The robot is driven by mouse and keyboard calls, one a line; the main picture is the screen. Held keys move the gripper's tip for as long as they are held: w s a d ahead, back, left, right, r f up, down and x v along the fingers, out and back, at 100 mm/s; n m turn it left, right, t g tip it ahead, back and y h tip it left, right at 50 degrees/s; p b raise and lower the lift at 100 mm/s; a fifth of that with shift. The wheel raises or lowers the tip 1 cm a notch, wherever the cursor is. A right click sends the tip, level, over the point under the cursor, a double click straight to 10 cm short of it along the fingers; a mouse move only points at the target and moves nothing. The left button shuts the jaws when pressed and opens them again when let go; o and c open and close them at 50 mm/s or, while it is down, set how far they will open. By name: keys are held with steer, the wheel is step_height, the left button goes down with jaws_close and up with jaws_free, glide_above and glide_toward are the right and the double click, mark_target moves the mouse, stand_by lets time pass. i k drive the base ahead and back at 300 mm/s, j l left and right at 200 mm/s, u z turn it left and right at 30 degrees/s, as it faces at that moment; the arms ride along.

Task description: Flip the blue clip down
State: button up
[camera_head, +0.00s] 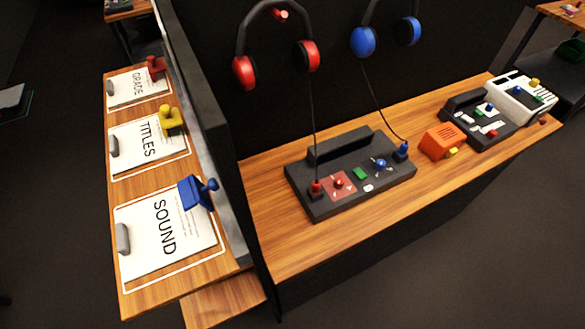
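The blue clip (197,193) is on the right edge of a white sheet marked SOUND (165,235), on the near end of the left wooden desk. Its knob end sticks up and to the right, towards the dark divider. The clip looks raised, but its exact angle is hard to tell. My gripper is not in view.
A yellow clip (170,119) and a red clip (155,67) sit on the TITLES and GRADE sheets farther back. A tall dark divider (195,90) stands close to the right of the clips.

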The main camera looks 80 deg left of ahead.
mark_target(192, 192)
steer(key=i, duration=0.85)
steer(key=i+l+u, duration=0.15)
steer(key=i, duration=0.7)
steer(key=u, duration=0.45)
steer(key=i+u, duration=0.1)
steer(key=u, duration=0.75)
steer(key=i+l+u, duration=0.1)
steer(key=u, duration=2.9)
steer(key=i+j, duration=0.1)
steer(key=j, duration=0.25)
steer(key=j+u, duration=0.1)
steer(key=j, duration=0.2)
steer(key=i+j, duration=0.15)
steer(key=j, duration=0.2)
steer(key=i+l, duration=0.15)
steer(key=i, duration=0.3)
